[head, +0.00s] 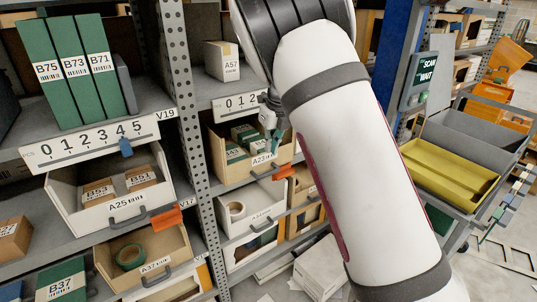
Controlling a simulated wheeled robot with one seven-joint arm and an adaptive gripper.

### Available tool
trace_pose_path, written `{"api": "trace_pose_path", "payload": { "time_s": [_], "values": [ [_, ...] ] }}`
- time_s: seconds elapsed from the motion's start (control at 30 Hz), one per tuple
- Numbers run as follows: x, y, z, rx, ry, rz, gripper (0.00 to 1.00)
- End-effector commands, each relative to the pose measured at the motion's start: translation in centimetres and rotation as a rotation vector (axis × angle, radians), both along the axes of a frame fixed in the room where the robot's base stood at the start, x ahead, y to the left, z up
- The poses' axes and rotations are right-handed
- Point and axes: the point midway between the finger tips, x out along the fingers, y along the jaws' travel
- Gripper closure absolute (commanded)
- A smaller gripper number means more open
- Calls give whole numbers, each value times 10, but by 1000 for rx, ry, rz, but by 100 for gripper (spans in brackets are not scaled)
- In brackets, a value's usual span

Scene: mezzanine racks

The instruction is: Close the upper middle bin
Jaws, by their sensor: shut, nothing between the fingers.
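A tan bin labelled like A23 (257,162) sits in the middle rack bay under the white number strip. Its top is open and green and white boxes (243,136) show inside. A dark handle (264,175) is on its front. My gripper (274,146) points down at the bin's right part, its fingers together and empty. It overlaps the bin's right inside in the picture; I cannot tell whether it touches. My white arm hides what is right of the bin.
A white bin (250,220) with a tape roll sits below. At left are white bin A25 (125,212) and tan bin A37 (145,269). A perforated post (183,90) stands left of the middle bay. A cart with a yellow tray (448,172) is at right.

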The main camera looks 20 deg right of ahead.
Motion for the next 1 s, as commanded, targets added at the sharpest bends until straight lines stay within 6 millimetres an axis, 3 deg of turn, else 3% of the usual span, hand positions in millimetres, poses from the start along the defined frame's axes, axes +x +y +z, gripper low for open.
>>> {"api": "trace_pose_path", "payload": {
  "time_s": [0.17, 0.37, 0.5, 0.63, 0.8, 1.0],
  "values": [
    [-3, -5, -2, 22, 18, -14, 100],
    [-11, -20, -62, 209, 132, -101, 100],
    [-18, -29, -106, 428, 216, -182, 100],
    [-21, -36, -131, 650, 263, -252, 100],
    [-18, -54, -144, 963, 267, -336, 100],
    [-10, -91, -131, 1323, 187, -404, 100]
  ]
}}
